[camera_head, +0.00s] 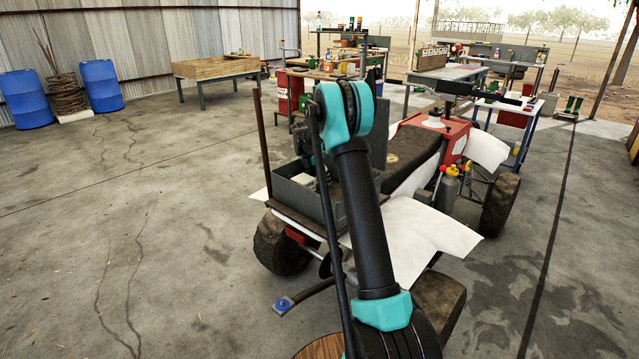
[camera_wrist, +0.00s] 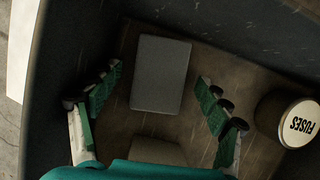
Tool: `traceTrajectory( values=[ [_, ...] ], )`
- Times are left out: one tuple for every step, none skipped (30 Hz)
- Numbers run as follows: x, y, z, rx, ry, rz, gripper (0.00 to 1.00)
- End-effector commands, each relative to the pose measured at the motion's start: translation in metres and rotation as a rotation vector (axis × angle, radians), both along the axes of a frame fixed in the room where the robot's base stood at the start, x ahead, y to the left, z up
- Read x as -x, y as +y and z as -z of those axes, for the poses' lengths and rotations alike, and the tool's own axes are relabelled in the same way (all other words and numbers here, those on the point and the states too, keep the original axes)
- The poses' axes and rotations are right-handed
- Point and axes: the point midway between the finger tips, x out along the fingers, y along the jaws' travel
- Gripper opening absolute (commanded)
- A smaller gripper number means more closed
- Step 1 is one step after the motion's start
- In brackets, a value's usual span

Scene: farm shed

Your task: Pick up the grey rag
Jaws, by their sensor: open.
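A flat grey rectangle that looks like the folded grey rag (camera_wrist: 160,75) lies on the floor of a dark grey open box in the wrist view. My gripper (camera_wrist: 159,88) is open above it, with one green-padded finger on the left of the rag and one on the right. Nothing shows between the pads and the rag's sides except bare box floor. In the head view the box (camera_head: 298,200) sits on the rear of a red quad bike, and my arm hides part of it. I cannot make out the rag there.
A brownish-grey block (camera_wrist: 158,151) lies nearer my gripper's base, partly hidden. Box walls rise close on the left and at the top right. The quad bike (camera_head: 455,135) carries white sheets.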

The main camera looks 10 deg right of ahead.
Motion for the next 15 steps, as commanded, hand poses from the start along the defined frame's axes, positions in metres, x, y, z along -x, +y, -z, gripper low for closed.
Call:
traceTrajectory(
  values=[
    [0.0000,0.0001,0.0001,0.000,0.000,0.000,0.78],
    [0.0000,0.0001,0.0003,0.000,0.000,0.000,0.78],
    [0.0000,0.0001,0.0006,0.000,0.000,0.000,0.78],
    [0.0000,0.0001,0.0009,0.000,0.000,0.000,0.78],
    [0.0000,0.0002,0.0012,0.000,0.000,0.000,0.78],
    [0.0000,0.0002,0.0017,0.000,0.000,0.000,0.78],
    [0.0000,0.0001,0.0021,0.000,0.000,0.000,0.78],
    [-0.0001,0.0002,0.0025,0.000,0.000,0.000,0.78],
    [0.0000,0.0002,0.0030,0.000,0.000,0.000,0.78],
    [0.0000,0.0003,0.0034,0.000,0.000,0.000,0.78],
    [-0.0001,0.0002,0.0038,0.000,0.000,0.000,0.78],
    [0.0000,0.0003,0.0042,0.000,0.000,0.000,0.78],
    [-0.0001,0.0002,0.0044,0.000,0.000,0.000,0.78],
    [0.0000,0.0002,0.0046,0.000,0.000,0.000,0.78],
    [-0.0001,0.0002,0.0047,0.000,0.000,0.000,0.78]
  ],
)
